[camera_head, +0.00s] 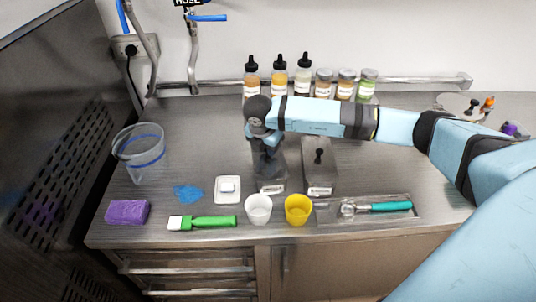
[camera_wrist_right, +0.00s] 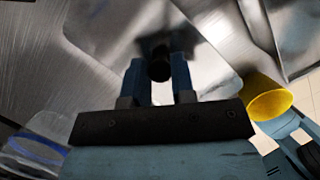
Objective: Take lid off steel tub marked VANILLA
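Two steel tubs stand side by side at mid-counter. The left tub (camera_head: 272,187) is partly hidden under my right gripper; the right tub (camera_head: 320,183) has a steel lid (camera_head: 317,166) with a black knob. Both have white front labels, too small to read, so I cannot tell which is VANILLA. My right gripper (camera_head: 268,150) points down over the left tub. In the right wrist view, its fingers (camera_wrist_right: 159,68) appear shut on a black lid knob (camera_wrist_right: 159,64), one finger each side. Whether that lid sits on its tub is unclear. My left gripper is out of view.
Bottles (camera_head: 279,76) and jars stand along the back. A white cup (camera_head: 258,209), yellow cup (camera_head: 298,209) and tray with a scoop (camera_head: 412,209) are in front. A clear bucket (camera_head: 140,153), purple sponge (camera_head: 127,212) and green-handled brush (camera_head: 212,222) lie left.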

